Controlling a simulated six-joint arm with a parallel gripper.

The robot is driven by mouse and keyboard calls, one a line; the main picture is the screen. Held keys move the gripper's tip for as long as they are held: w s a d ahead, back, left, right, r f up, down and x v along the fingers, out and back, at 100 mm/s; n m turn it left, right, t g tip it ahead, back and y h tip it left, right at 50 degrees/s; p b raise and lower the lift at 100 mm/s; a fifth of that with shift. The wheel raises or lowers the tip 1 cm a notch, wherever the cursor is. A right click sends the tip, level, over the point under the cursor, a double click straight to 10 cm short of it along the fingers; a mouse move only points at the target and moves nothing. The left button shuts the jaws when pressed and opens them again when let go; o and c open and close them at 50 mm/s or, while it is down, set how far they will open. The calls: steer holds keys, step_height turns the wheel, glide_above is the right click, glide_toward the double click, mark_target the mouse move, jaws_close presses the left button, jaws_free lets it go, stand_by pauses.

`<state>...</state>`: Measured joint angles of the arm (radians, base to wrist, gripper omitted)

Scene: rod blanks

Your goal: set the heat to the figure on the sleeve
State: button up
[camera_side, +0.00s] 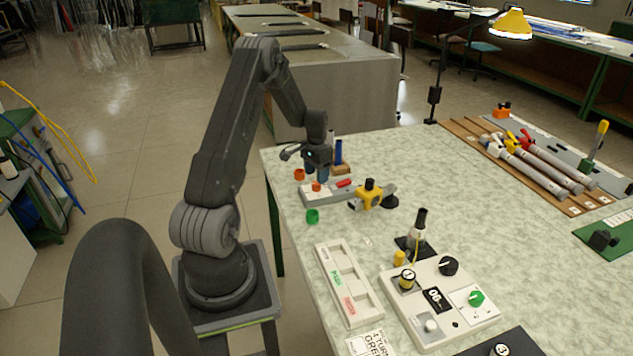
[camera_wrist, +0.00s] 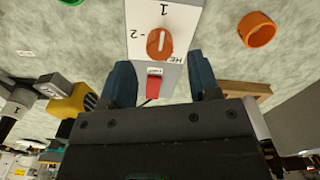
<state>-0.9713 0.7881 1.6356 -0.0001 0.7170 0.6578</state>
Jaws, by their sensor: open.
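An orange knob (camera_wrist: 159,43) stands on a white dial plate (camera_wrist: 190,14) marked 1, 2 and partly visible "HE" lettering. Its white line runs roughly up and down in the wrist view. A red switch (camera_wrist: 154,86) is below it there. In the side view the orange knob (camera_side: 316,187) is at the unit's left end. My gripper (camera_wrist: 160,72) is open and empty, with its fingers either side of the switch and short of the knob in the picture. An orange ring (camera_wrist: 257,29) and a green ring (camera_side: 312,216) lie on the table; I read no figure on either.
A yellow tool (camera_side: 369,197) stands right of the dial unit. A blue upright rod (camera_side: 338,152) stands behind it. A long white tray (camera_side: 348,284) and a control box (camera_side: 463,308) with knobs are nearer.

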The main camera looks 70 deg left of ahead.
step_height(320, 180, up, 10)
stand_by(0.3)
steer(key=shift+d, duration=0.1)
steer(key=w+d+r+m+t+y, duration=0.1)
steer(key=w+d+r, duration=0.1)
steer(key=d+r, duration=0.6)
steer(key=w+d+r+m+t, duration=0.1)
steer(key=d+r, duration=0.4)
steer(key=d, duration=0.8)
steer(key=s+d+r+t, duration=0.1)
steer(key=s+d, duration=0.6)
steer(key=d, duration=0.3)
steer(key=s+d+r+m+t+h, duration=0.1)
steer(key=s+d+r+t, duration=0.1)
steer(key=s+d, duration=0.4)
steer(key=d, duration=0.4)
steer(key=shift+s+d+m+t, duration=0.25)
steer(key=shift+s+m+t, duration=0.05)
steer(key=shift+s, duration=0.05)
